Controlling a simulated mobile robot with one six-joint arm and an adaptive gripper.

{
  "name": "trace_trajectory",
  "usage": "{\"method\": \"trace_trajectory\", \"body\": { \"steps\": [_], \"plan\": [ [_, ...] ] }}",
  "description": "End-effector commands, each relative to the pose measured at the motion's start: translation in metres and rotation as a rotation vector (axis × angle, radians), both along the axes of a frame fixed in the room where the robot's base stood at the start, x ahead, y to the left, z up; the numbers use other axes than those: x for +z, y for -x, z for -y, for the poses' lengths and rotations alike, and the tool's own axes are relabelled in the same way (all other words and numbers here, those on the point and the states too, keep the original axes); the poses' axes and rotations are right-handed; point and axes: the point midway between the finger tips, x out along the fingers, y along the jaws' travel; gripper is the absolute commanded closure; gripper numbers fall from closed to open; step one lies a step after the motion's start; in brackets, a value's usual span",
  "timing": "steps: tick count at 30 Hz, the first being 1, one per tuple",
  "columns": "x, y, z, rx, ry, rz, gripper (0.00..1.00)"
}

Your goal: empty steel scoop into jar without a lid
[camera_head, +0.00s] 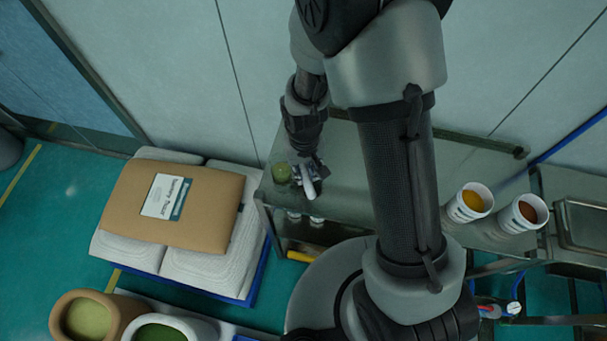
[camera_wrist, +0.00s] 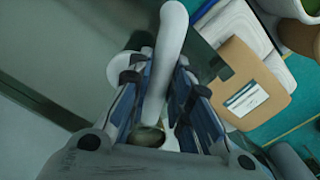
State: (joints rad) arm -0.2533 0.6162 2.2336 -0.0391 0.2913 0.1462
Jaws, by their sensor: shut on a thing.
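My gripper (camera_head: 306,176) is above the left end of the steel table. In the wrist view my gripper (camera_wrist: 158,88) is shut on the pale, smooth handle of the scoop (camera_wrist: 168,48), which runs between the fingers. The scoop's bowl end (camera_wrist: 148,136) lies near the palm and is partly hidden; I cannot tell its contents. The scoop also shows in the head view (camera_head: 308,188). A round green-topped thing (camera_head: 281,173), perhaps the open jar, stands just left of my gripper. A pale round shape (camera_wrist: 118,68) is partly hidden behind the left finger.
The steel table (camera_head: 345,207) has bare room right of my gripper. White tubs with yellow (camera_head: 473,200) and orange-brown (camera_head: 530,211) contents stand at the right. A brown sack (camera_head: 205,222) lies on white sacks at the left. Small jars (camera_head: 316,221) stand below the tabletop.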

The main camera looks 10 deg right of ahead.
Motion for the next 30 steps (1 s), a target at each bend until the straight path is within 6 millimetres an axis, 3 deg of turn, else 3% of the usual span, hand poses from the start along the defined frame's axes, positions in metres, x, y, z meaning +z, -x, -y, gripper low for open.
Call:
{"method": "trace_trajectory", "body": {
  "steps": [25, 27, 30],
  "plan": [
    [-0.001, 0.005, 0.003, -0.002, -0.145, -0.02, 1.0],
    [0.001, 0.004, 0.004, -0.003, -0.195, -0.021, 1.0],
    [0.019, 0.005, 0.002, 0.008, -0.193, -0.025, 1.0]
  ]
}}
